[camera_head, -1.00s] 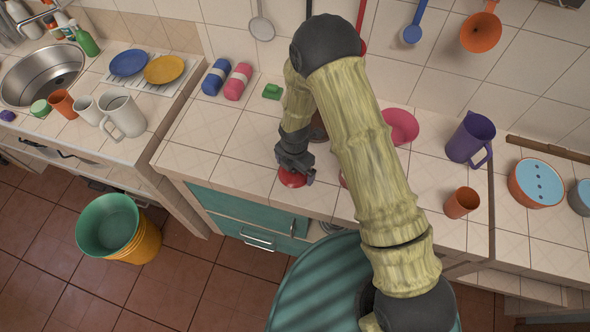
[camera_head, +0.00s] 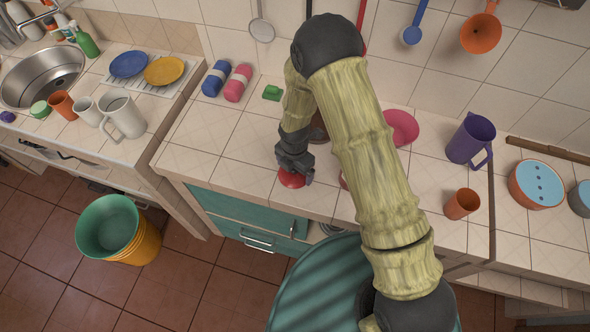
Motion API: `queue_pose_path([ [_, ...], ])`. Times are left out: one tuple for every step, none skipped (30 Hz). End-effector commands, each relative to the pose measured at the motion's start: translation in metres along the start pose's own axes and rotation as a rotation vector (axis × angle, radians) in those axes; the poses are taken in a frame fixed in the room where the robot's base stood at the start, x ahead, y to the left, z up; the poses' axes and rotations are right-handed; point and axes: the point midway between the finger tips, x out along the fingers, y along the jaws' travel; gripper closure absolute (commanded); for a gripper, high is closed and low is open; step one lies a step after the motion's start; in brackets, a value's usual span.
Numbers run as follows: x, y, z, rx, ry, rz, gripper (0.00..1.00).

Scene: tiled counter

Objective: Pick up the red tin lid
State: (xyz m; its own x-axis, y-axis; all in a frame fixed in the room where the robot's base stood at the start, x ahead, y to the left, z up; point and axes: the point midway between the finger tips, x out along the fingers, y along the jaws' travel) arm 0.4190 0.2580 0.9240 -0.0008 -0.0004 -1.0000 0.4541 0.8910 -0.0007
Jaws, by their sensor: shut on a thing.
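The red tin lid (camera_head: 291,180) is at the front part of the tiled counter, under my gripper. My gripper (camera_head: 294,170) points down and is shut on the red lid. The fingers cover the lid's upper middle, and its red rim shows below and to the left. I cannot tell whether the lid touches the counter or is slightly above it.
A green block (camera_head: 271,93) and blue (camera_head: 216,78) and pink (camera_head: 238,83) rolls lie behind to the left. A pink bowl (camera_head: 403,127), purple jug (camera_head: 469,143) and orange cup (camera_head: 461,204) stand right of my arm. The counter left of my gripper is clear.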

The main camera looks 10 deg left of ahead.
Motion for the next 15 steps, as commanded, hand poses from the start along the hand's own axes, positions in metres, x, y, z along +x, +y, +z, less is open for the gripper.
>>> queue_pose_path([
  [-0.003,0.0,0.0,0.0,-0.001,0.002,0.31],
  [-0.005,0.0,0.0,0.0,-0.001,0.002,0.31],
  [-0.009,0.001,0.001,0.0,-0.001,0.003,0.31],
  [-0.013,0.001,0.001,0.001,-0.001,0.004,0.31],
  [-0.016,0.001,0.0,0.001,-0.001,0.003,0.31],
  [-0.022,0.001,0.001,0.001,-0.002,0.005,0.31],
  [-0.027,0.001,0.001,0.0,-0.002,0.005,0.31],
  [-0.032,0.001,0.001,0.0,-0.002,0.005,0.31],
  [-0.038,0.001,0.001,0.001,-0.002,0.005,0.31],
  [-0.044,0.001,0.001,0.001,-0.002,0.005,0.31],
  [-0.049,0.001,0.001,0.001,-0.003,0.005,0.31],
  [-0.056,0.001,0.001,0.001,-0.002,0.005,0.31],
  [-0.061,0.001,0.001,0.001,-0.003,0.006,0.31],
  [-0.066,0.001,0.001,0.001,-0.003,0.005,0.31],
  [-0.072,0.001,0.001,0.001,-0.003,0.005,0.31],
])
